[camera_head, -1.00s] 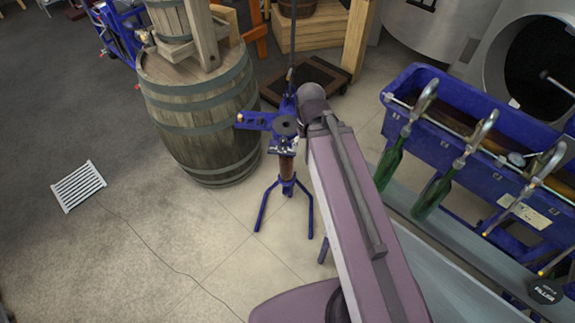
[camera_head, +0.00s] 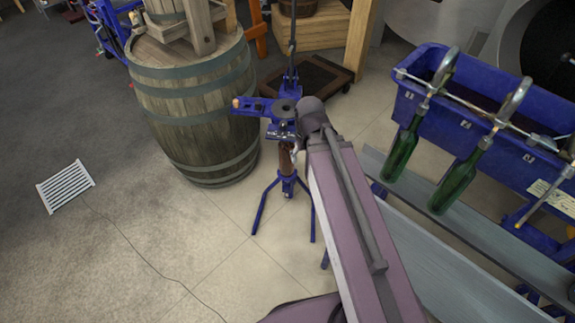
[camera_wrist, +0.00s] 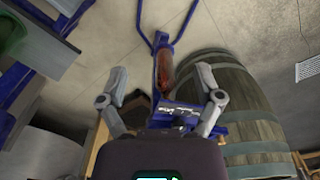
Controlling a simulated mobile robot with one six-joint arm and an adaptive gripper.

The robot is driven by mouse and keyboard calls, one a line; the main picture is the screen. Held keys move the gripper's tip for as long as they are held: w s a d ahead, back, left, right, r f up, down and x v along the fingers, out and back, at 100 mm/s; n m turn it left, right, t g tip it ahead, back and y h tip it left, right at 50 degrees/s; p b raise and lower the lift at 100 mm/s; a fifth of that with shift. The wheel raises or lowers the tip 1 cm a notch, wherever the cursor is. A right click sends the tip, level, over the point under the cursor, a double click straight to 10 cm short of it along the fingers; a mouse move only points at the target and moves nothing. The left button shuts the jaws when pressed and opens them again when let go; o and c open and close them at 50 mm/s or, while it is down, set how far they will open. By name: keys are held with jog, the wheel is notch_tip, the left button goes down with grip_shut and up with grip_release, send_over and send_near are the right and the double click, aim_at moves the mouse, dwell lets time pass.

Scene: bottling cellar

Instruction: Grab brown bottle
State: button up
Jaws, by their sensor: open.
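The brown bottle (camera_head: 286,158) stands upright in a blue corking stand (camera_head: 268,205) on the floor, in the middle of the head view. The stand's upper parts cover its top. In the wrist view the brown bottle (camera_wrist: 164,70) lies between the two spread fingers of my gripper (camera_wrist: 161,75). My gripper is open and holds nothing. Free space shows on both sides of the bottle; how far the fingers are from it in depth I cannot tell. In the head view my arm hides most of the gripper.
A wooden barrel (camera_head: 196,105) stands close to the left of the stand. At right, a blue filler trough (camera_head: 470,120) has green bottles (camera_head: 456,186) under its spouts, above a grey metal shelf (camera_head: 440,268). A white floor grate (camera_head: 65,186) lies left. The front floor is open.

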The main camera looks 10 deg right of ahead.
jog(key=w+f+m+h+b, duration=0.1)
jog(key=w+f+b, duration=0.2)
jog(key=f+b, duration=0.95)
jog(key=w+f+m+h+b, duration=0.2)
jog(key=w+f+b, duration=0.1)
jog(key=f+b, duration=0.95)
jog(key=w+a+r+m+t+h, duration=0.2)
jog(key=w+a+r+m+h, duration=0.2)
jog(key=w, duration=0.4)
jog(key=w+a+r+m+t+h, duration=0.3)
jog(key=w+a+r+m+h, duration=0.2)
jog(key=w+a, duration=0.3)
jog(key=shift+w+a+r+m+h+b, duration=0.2)
jog(key=shift+w+m+h+b, duration=0.1)
jog(key=shift+w+m, duration=0.3)
jog(key=shift+d, duration=0.1)
jog(key=b+x, duration=0.3)
jog(key=x, duration=0.5)
jog(key=shift+d+f, duration=0.15)
jog(key=shift+f, duration=0.05)
